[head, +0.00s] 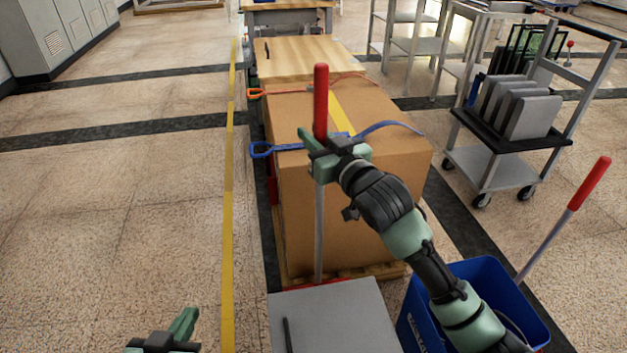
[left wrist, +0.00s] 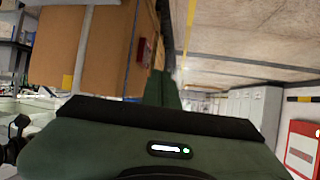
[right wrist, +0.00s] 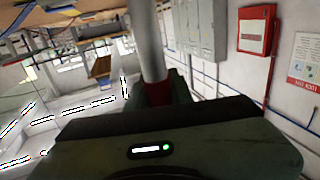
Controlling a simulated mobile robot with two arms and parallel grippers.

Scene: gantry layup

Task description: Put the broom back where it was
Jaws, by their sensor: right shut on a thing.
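The broom has a red grip (head: 321,98) and a grey pole (head: 318,225). It stands nearly upright in front of the big cardboard box. My right gripper (head: 325,150) is shut on it just below the red grip. The pole also shows between the fingers in the right wrist view (right wrist: 150,45). The broom's lower end is mostly hidden behind a grey-topped surface, where a little red shows. My left gripper (head: 180,325) is low at the bottom left of the head view, away from the broom. Its fingers appear together and empty in the left wrist view (left wrist: 162,90).
The cardboard box (head: 355,190) stands on a pallet with blue and orange straps. A blue bucket (head: 535,315) at bottom right holds another red-gripped pole (head: 590,185). The grey-topped surface (head: 335,320) is in front. A cart (head: 490,165) stands right. The left floor is clear.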

